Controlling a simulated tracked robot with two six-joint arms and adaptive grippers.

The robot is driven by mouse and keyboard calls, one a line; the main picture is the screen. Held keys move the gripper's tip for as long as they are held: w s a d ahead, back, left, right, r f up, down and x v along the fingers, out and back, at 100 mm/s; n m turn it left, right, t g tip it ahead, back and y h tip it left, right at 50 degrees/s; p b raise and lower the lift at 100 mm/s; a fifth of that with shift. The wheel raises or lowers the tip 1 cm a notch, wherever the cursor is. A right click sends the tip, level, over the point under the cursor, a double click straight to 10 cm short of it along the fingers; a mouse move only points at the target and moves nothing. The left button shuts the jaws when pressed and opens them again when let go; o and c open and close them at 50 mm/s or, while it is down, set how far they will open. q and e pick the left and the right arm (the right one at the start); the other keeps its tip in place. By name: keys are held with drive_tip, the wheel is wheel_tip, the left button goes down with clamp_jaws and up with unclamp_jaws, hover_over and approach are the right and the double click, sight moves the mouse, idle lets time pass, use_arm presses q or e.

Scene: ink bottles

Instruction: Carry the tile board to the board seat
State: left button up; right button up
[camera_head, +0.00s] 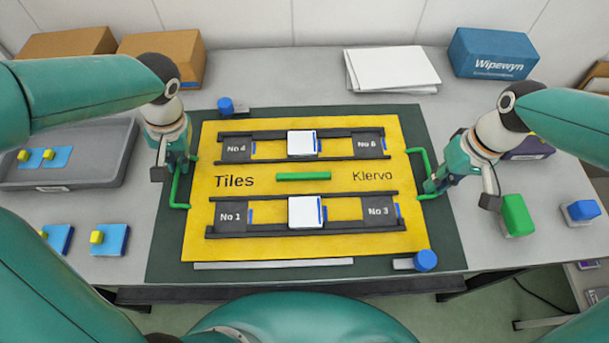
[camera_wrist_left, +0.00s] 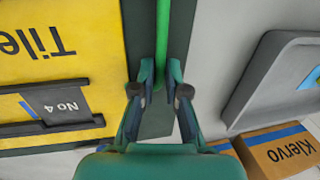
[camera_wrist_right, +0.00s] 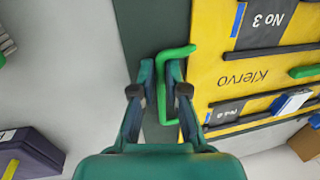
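The tile board (camera_head: 230,215) is a yellow panel marked "Tiles" and "Klervo". It has two dark-railed rows of tiles, a green bar in the middle and a green handle at each end. It lies over a dark green mat (camera_head: 170,255); I cannot tell whether it touches it. My left gripper (camera_head: 178,168) is closed around the left handle (camera_head: 181,205), also seen in the left wrist view (camera_wrist_left: 163,40). My right gripper (camera_head: 434,184) is closed around the right handle (camera_wrist_right: 178,52). I cannot tell which surface is the board seat.
Blue knobs stand at the mat's back left (camera_head: 225,105) and front right (camera_head: 426,260). A grey tray (camera_head: 110,172) is at left. Cardboard boxes (camera_head: 165,50), white sheets (camera_head: 392,68) and a blue box (camera_head: 492,53) are behind. A green-topped item (camera_head: 517,214) stands at right.

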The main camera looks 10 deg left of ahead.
use_arm(q)
clamp_jaws()
use_arm(e)
clamp_jaws()
use_arm(q)
drive_tip(key=shift+r, duration=0.1)
use_arm(e)
drive_tip(key=shift+r, duration=0.1)
